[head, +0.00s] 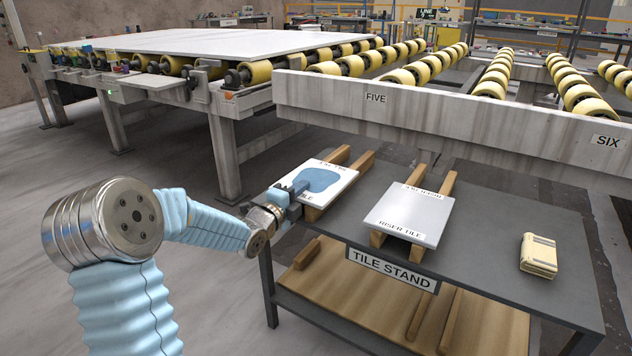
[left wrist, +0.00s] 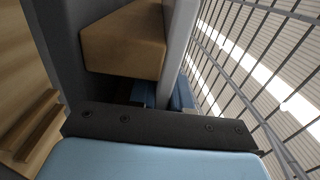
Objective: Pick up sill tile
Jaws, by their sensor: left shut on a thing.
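The sill tile (head: 340,183) is a pale slab with a blue patch and partly hidden lettering. It lies on two wooden bearers at the left end of the tile stand. My left gripper (head: 293,192) is shut on its near left edge. In the left wrist view the tile (left wrist: 181,45) shows edge-on as a grey strip beside a wooden bearer (left wrist: 125,42). The gripper's dark bar and blue parts fill the lower part of that view, and the grip itself is largely hidden. I cannot see a gap between tile and bearers. My right gripper is not in view.
A riser tile (head: 408,216) lies on its own bearers to the right. The dark tile stand (head: 485,245) also holds a cream folded bundle (head: 538,256) at its right. A roller conveyor's grey beam (head: 450,125) runs behind the stand. A large slab table (head: 200,42) stands back left.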

